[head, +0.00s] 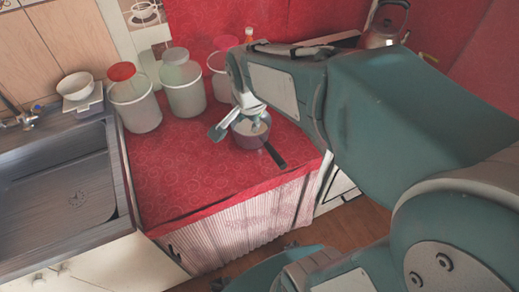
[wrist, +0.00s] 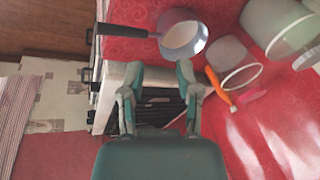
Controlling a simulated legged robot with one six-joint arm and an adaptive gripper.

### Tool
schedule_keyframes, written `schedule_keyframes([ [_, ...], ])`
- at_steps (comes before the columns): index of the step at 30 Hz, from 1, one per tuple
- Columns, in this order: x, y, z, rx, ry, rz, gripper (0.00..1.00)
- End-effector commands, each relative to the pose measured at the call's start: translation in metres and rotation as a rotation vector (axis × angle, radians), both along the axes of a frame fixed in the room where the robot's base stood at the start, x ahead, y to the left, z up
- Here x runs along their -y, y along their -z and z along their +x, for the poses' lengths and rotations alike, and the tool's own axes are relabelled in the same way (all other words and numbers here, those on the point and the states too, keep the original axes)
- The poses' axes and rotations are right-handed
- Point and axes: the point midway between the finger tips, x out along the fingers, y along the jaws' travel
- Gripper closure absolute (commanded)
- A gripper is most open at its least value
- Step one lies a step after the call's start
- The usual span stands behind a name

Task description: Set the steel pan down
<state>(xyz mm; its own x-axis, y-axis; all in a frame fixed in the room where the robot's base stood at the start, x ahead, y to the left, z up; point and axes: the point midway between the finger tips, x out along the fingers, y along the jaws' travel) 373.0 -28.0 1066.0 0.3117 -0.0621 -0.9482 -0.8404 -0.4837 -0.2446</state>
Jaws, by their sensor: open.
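The steel pan (head: 251,138) rests upright on the red oilcloth counter (head: 190,170), near its front right part. Its dark handle (head: 275,155) points toward the front edge. In the head view my gripper (head: 234,122) is over the pan and hides part of it. In the wrist view the pan (wrist: 183,37) is at the top, beyond the fingertips, with its black handle pointing left. My gripper (wrist: 160,72) is open there, with nothing between its fingers and a visible gap to the pan.
Several pale jars, one with a red lid (head: 122,71), stand behind the pan. A sink (head: 60,185) is at left, with a white bowl (head: 75,85) behind it. A kettle (head: 386,22) is at the back right. The front left counter is clear.

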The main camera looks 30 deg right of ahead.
Motion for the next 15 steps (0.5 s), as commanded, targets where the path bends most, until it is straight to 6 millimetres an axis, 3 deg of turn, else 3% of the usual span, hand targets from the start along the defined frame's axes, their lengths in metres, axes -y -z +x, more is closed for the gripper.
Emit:
schedule_keyframes([
  [3, -0.009, -0.02, -0.034, 0.038, -0.257, -0.077, 0.57],
  [9, -0.022, -0.037, -0.087, 0.091, -0.687, -0.234, 0.57],
  [15, -0.028, -0.039, -0.118, 0.121, -0.957, -0.348, 0.57],
])
